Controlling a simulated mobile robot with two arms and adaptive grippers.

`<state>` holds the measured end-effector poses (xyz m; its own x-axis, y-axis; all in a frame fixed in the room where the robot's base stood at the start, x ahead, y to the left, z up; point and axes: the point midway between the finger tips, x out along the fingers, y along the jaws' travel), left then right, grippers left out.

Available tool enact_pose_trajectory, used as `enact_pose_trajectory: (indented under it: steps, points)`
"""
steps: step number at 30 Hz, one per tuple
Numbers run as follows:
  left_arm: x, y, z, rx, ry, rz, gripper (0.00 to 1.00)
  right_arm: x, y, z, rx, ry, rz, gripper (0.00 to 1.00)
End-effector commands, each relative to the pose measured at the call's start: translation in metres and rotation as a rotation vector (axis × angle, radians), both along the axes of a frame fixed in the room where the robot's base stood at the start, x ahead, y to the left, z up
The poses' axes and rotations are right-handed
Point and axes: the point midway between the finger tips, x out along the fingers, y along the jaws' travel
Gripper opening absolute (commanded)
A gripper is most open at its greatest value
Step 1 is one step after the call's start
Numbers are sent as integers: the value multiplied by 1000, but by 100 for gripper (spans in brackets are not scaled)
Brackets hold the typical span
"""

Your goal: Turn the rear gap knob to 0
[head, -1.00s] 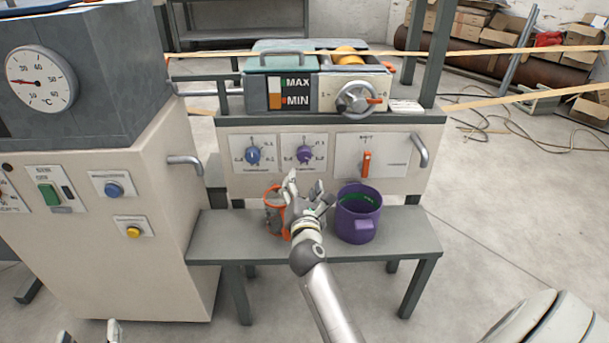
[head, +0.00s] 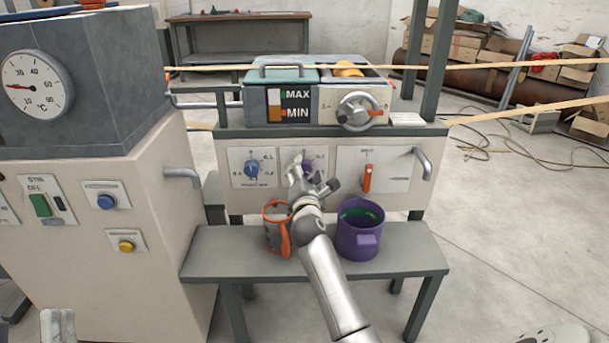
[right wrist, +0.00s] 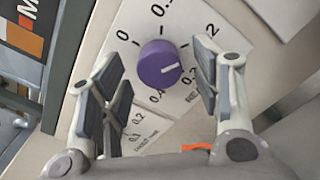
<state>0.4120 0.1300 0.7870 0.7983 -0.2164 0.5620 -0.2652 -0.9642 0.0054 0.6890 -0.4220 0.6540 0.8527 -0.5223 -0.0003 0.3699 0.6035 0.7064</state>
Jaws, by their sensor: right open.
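The purple rear gap knob (right wrist: 160,64) is in the middle of the right wrist view, on a white plate with a scale from 0 to 0.4. Its white pointer line points right, near the 0.3 mark. In the head view the knob (head: 308,165) is partly hidden by my right gripper (head: 312,178). My right gripper (right wrist: 158,75) is open, with its fingers on either side of the knob and visible gaps between. A pale part of my left gripper (head: 57,326) shows at the bottom left; its jaws are not clear.
A blue knob (head: 252,170) is left of the purple one, and an orange lever (head: 367,179) is right. A bar handle (head: 422,164) projects at the panel's right.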

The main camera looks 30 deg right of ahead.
Motion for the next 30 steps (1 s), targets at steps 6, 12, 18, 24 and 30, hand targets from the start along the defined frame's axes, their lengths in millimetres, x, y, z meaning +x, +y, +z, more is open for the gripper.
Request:
enact_pose_trajectory:
  steps: [6,12,18,24,30]
  points:
    - [-10,1,12,-25,-86,-5,58,10,-6,0,0,-1,1,58]
    - [-12,1,15,-30,-101,-6,58,12,-7,1,1,-1,0,58]
    - [-12,1,15,-29,-100,-5,58,11,-7,0,1,-1,0,50]
    - [-12,1,15,-29,-100,-5,58,11,-7,0,1,-1,0,24]
    - [-12,1,15,-28,-99,-5,58,11,-7,0,-1,1,0,12]
